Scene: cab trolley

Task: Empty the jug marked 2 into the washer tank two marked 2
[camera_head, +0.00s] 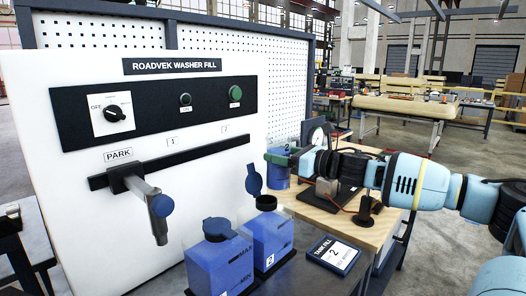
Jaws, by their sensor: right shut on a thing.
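The blue jug (280,178) with a 2 on its upper label stands at the left edge of the wooden bench top. My right gripper (277,158) reaches in from the right and is shut on the jug near its top. I cannot tell whether the jug's base touches the bench. Two blue washer tanks stand in front of the panel. The farther tank (273,238) has its lid (253,180) raised and its filler neck (266,202) open. The nearer tank (219,268) has its cap (217,228) down. My left gripper is out of view.
A white panel (230,165) marked ROADVEK WASHER FILL has knobs and a rail with a spout (155,210) at PARK. A TANK FILL 2 card (333,255) lies right of the tanks. A dial scale (318,135) and dark equipment occupy the wooden bench (315,212).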

